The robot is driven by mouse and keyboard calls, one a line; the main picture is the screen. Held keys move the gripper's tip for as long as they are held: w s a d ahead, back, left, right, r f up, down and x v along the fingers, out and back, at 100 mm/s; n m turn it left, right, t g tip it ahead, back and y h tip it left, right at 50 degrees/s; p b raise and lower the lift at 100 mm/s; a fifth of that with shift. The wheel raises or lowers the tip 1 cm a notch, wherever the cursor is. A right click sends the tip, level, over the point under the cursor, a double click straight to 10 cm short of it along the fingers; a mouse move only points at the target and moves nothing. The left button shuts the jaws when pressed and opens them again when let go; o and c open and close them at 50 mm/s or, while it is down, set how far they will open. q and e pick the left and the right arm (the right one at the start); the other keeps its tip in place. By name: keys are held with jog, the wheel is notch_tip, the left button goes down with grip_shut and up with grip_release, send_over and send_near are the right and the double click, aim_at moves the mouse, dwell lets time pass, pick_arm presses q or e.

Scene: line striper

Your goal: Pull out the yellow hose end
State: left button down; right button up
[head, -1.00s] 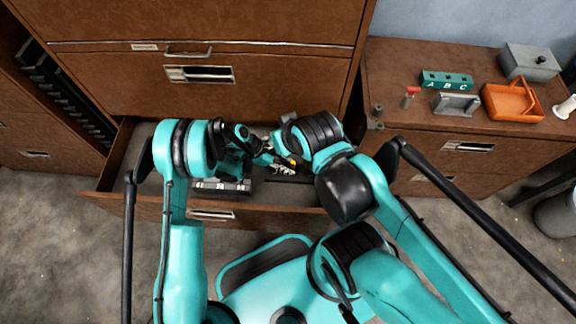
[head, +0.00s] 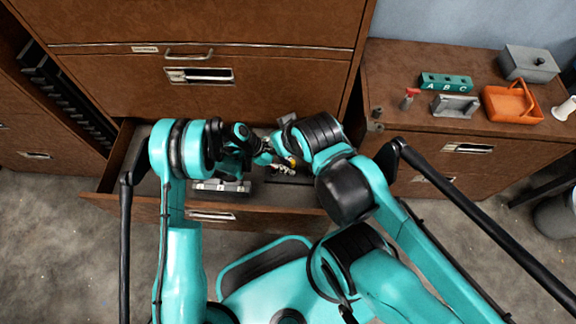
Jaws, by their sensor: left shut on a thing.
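My left gripper (head: 268,158) is over the open drawer (head: 146,186) in the middle of the head view, shut on what looks like the yellow hose end (head: 292,161). Only a small yellow patch of it shows, between my left fingers and my right wrist. A small device with a silver-grey, labelled front (head: 221,186) sits in the drawer below my left wrist. My right gripper is close by, mostly hidden by its own wrist, so its fingers cannot be made out.
Brown cabinet fronts stand behind the drawer. On the low cabinet at right (head: 400,78) are a green ABC block (head: 446,81), a grey holder (head: 455,107), a red-topped tool (head: 409,98), an orange basket (head: 512,104) and a grey box (head: 530,63).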

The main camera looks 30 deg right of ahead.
pick_arm(q)
notch_tip(320, 180, up, 4)
jog(key=shift+f+p, duration=0.2)
jog(key=shift+p, duration=0.45)
